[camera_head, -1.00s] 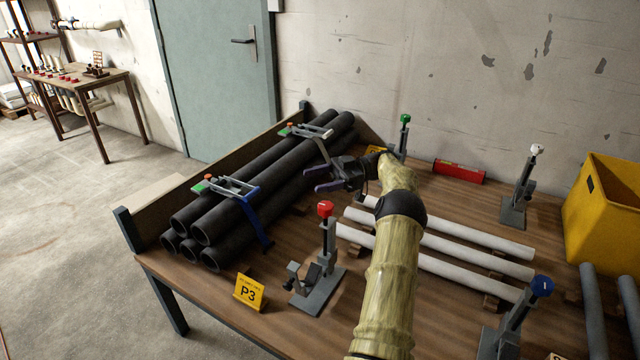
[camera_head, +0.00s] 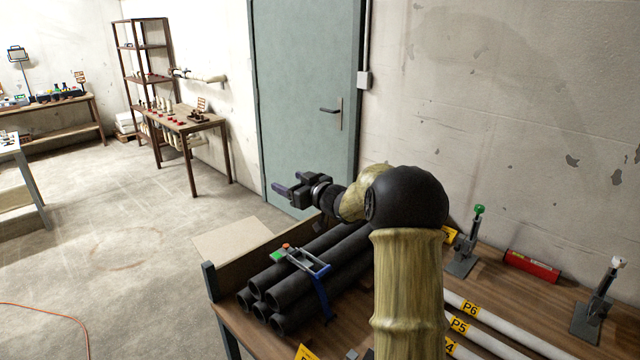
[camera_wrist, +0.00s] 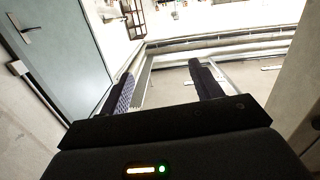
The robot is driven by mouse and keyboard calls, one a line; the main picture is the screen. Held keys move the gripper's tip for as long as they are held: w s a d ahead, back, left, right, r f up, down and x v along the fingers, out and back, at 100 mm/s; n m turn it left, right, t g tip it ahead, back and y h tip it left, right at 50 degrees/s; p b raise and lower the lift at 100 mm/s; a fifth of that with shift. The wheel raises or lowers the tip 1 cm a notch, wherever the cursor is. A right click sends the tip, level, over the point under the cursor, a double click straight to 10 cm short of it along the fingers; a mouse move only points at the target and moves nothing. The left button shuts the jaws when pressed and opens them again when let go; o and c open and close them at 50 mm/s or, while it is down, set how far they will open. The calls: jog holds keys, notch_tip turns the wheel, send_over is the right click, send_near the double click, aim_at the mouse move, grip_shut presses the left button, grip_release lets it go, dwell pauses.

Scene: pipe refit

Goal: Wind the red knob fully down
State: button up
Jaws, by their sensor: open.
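The red knob on its grey stand does not show in either view now; my arm covers that part of the bench in the head view. My gripper (camera_head: 287,184) is raised above the back left end of the bench, in front of the door, away from the stands. Its two fingers are apart with nothing between them. In the wrist view the fingers (camera_wrist: 160,74) also stand apart and empty, with the room beyond them.
Black pipes (camera_head: 300,285) lie stacked on the bench under a blue clamp (camera_head: 320,290). A green-knobbed stand (camera_head: 468,240), a white-knobbed stand (camera_head: 598,300) and a red level (camera_head: 532,266) stand farther right. The grey door (camera_head: 305,100) is behind my gripper.

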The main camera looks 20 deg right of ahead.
jog(key=s+a+m+g+h+p, duration=0.1)
jog(key=s+a+g+h+p, duration=0.1)
jog(key=s, duration=1.1)
jog(key=s+a+m+g+h+p, duration=0.2)
jog(key=s+a+g+p, duration=0.3)
jog(key=s, duration=0.8)
jog(key=s+a+m+g+h+p, duration=0.2)
jog(key=s+g+p, duration=0.4)
jog(key=s, duration=0.7)
jog(key=shift+a+r+p, duration=0.2)
jog(key=shift+a+p, duration=0.5)
jog(key=shift+p, duration=0.4)
